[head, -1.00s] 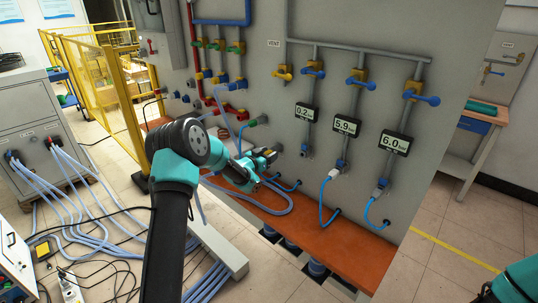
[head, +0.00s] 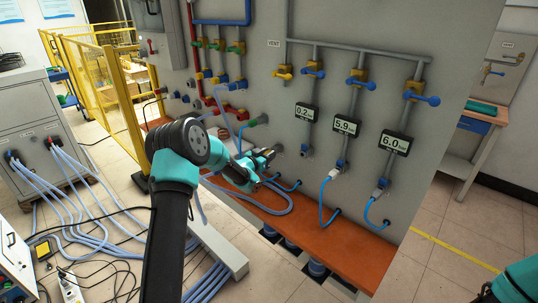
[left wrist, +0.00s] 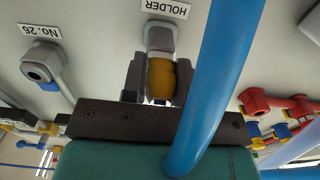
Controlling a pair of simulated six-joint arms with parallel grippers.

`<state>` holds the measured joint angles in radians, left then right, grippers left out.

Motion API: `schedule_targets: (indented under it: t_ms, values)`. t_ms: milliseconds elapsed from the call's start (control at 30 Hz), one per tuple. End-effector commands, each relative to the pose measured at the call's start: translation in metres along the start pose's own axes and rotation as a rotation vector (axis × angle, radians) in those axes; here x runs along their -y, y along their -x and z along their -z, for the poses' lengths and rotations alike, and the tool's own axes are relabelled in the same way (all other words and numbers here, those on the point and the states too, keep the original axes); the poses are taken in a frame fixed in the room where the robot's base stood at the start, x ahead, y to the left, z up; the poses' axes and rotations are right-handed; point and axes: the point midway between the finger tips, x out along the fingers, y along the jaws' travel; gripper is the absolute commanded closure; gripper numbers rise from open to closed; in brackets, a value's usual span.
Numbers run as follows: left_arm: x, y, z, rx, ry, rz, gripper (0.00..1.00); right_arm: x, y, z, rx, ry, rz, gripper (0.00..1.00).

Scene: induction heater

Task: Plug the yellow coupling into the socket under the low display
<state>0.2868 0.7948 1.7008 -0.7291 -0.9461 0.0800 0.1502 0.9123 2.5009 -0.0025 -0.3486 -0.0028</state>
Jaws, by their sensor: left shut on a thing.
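The yellow coupling (left wrist: 161,78) is between the two fingers of my left gripper (left wrist: 159,88) in the left wrist view. Its far end meets the grey fitting (left wrist: 160,38) under the HOLDER label. In the head view my left gripper (head: 270,155) is close to the panel, left of and slightly below the socket (head: 304,150). That socket is below the leftmost display (head: 306,112), which reads 0.2, the lowest value, and has no hose on it. The coupling is hard to make out in the head view. My right gripper is out of view.
Displays 5.9 (head: 346,126) and 6.0 (head: 395,142) have blue hoses on their sockets. A blue hose (left wrist: 215,70) crosses the left wrist view beside the gripper. A fitting marked No. 26 (left wrist: 40,68) is at left there. An orange ledge (head: 330,238) runs below the panel.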

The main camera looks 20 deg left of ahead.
Motion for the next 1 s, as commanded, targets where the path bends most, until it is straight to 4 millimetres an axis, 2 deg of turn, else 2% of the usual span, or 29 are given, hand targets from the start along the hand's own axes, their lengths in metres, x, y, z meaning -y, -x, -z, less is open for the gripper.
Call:
schedule_targets:
  t_ms: [333, 1000]
  values:
    - [0.0, 0.003, 0.0, 0.0, 0.0, 0.0, 1.0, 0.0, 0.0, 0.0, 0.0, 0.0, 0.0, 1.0]
    - [0.0, 0.023, 0.0, 0.0, -0.001, 0.0, 1.0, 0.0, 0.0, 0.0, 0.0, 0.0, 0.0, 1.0]
